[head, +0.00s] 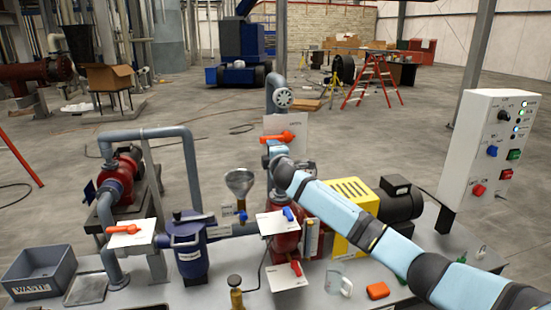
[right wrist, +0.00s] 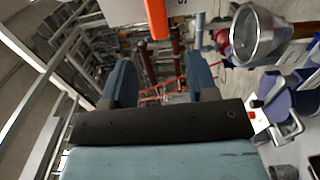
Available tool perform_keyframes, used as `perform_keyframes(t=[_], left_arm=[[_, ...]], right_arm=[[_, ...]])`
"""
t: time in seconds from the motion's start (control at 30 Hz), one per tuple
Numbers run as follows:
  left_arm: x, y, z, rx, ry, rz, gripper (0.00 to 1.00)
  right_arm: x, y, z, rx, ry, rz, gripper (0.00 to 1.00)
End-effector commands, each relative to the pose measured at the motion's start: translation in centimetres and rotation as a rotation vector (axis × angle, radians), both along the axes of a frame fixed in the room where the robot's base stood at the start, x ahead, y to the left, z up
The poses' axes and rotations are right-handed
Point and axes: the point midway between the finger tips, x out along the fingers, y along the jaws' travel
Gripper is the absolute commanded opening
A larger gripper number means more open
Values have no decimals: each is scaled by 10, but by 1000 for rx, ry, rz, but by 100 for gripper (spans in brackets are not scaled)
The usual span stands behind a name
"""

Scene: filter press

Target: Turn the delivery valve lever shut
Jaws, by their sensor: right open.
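An orange lever (head: 277,137) lies about level in front of a white label plate (head: 297,124), on the pipe below a grey handwheel. Its label is too small to read, so I cannot confirm that it is the delivery valve. My right gripper (head: 272,148) is just below and in front of this lever, partly hidden by my wrist. In the right wrist view the gripper (right wrist: 161,78) is open, with nothing between its two blue fingers. An orange bar (right wrist: 156,18) shows beyond the fingertips, apart from them. My left gripper is in neither view.
Another orange lever (head: 124,229) is at left by a blue strainer pot (head: 188,252). A metal funnel (head: 240,182) stands left of my gripper. A blue lever (head: 289,214) and a red lever (head: 296,268) sit below it. A control box (head: 490,145) stands right.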

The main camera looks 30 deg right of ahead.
Motion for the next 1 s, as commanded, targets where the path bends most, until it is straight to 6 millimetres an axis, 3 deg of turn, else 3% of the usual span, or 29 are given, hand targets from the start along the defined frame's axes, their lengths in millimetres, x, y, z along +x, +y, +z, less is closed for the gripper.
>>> perform_keyframes(t=[0.1,0.27,0.83,0.93,1.0], left_arm=[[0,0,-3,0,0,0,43],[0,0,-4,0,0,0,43],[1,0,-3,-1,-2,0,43],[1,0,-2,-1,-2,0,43],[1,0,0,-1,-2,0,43]], right_arm=[[-17,4,-1,1,-1,1,53],[-29,7,0,-1,-1,0,53],[-32,8,-1,2,1,1,53],[-38,17,-20,32,21,21,53],[-48,31,-46,79,48,48,53]])
